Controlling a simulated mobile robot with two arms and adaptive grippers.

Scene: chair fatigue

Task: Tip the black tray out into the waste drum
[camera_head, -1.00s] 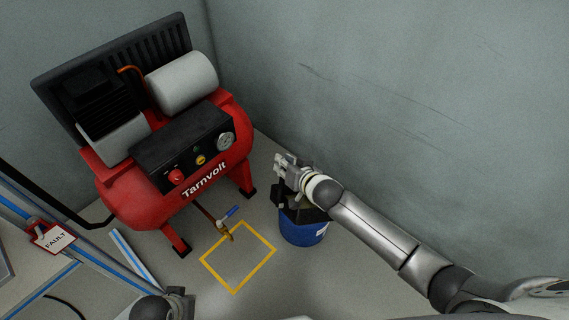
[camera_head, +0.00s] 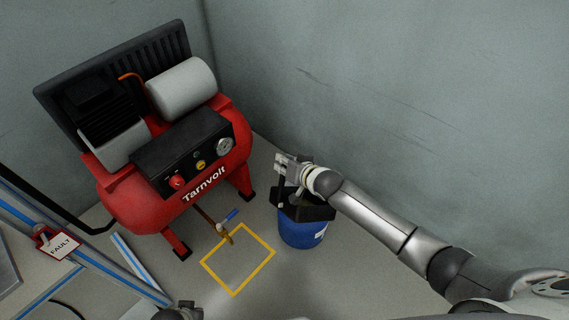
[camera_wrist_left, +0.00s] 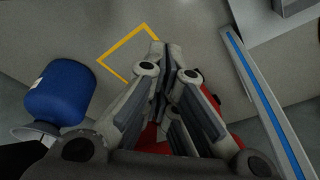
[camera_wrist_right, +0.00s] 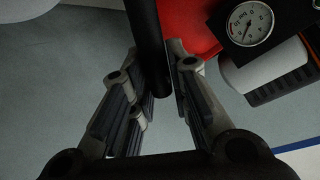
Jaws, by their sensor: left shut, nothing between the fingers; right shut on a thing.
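The blue waste drum (camera_head: 300,234) stands on the floor right of the compressor. The black tray (camera_head: 312,212) is over the drum's mouth and hides most of its opening. It looks tilted, and I cannot see what is in it. My right gripper (camera_head: 283,166) is above the drum, shut on the tray. In the right wrist view a dark bar of the tray (camera_wrist_right: 148,45) runs between the fingers. My left gripper (camera_wrist_left: 167,58) is shut and empty, low at the bottom edge of the head view. The drum also shows in the left wrist view (camera_wrist_left: 55,95).
A red compressor (camera_head: 160,205) stands to the left, its gauge in the right wrist view. A drain valve with a blue lever (camera_head: 227,219) hangs below it. A yellow square (camera_head: 238,259) marks bare floor. Grey walls close in behind and right of the drum.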

